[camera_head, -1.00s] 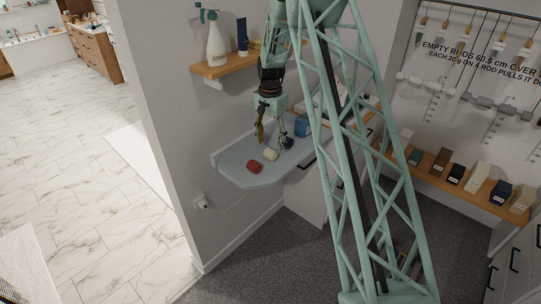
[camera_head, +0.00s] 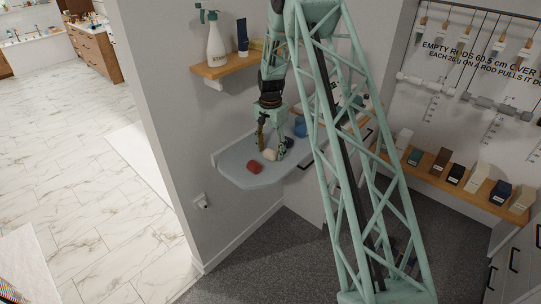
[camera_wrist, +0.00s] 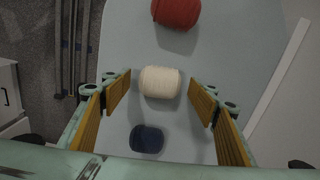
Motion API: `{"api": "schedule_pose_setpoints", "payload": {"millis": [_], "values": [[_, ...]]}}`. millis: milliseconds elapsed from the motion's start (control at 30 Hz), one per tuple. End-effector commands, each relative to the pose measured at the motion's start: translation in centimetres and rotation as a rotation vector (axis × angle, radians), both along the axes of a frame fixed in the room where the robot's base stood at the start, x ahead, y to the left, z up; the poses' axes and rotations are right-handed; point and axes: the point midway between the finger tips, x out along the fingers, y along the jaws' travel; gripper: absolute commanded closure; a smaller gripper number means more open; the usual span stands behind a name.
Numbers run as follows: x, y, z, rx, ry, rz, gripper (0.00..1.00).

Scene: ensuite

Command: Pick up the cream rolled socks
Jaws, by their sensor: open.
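The cream rolled socks (camera_wrist: 160,82) lie on the pale grey-blue counter (camera_wrist: 225,20) in the wrist view, centred between my gripper's two fingers and a little beyond their pads. My gripper (camera_wrist: 161,98) is open, with yellow ribbed pads on both sides and nothing held. In the head view my gripper (camera_head: 271,150) hangs low over the counter (camera_head: 240,181), and the cream socks (camera_head: 269,154) show between its fingers. I cannot tell whether the fingers touch the counter.
A red roll (camera_wrist: 176,12) lies beyond the cream socks, and a dark blue roll (camera_wrist: 147,138) lies on the near side. In the head view a wooden shelf (camera_head: 228,67) with a spray bottle (camera_head: 215,42) is above the counter. A wall stands behind.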

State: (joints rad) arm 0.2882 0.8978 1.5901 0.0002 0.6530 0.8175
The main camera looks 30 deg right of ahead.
Motion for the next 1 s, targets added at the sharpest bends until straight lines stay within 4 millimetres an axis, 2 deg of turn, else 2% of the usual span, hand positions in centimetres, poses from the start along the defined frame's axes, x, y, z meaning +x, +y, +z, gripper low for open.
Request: {"api": "schedule_pose_setpoints", "payload": {"millis": [200, 733, 1000], "values": [[-0.04, 0.02, -1.09, 0.000, 0.001, 0.000, 0.45], [-0.02, 0.01, -1.09, 0.000, 0.000, 0.000, 0.45], [-0.01, 0.00, -1.09, 0.000, 0.000, 0.000, 0.69]]}}
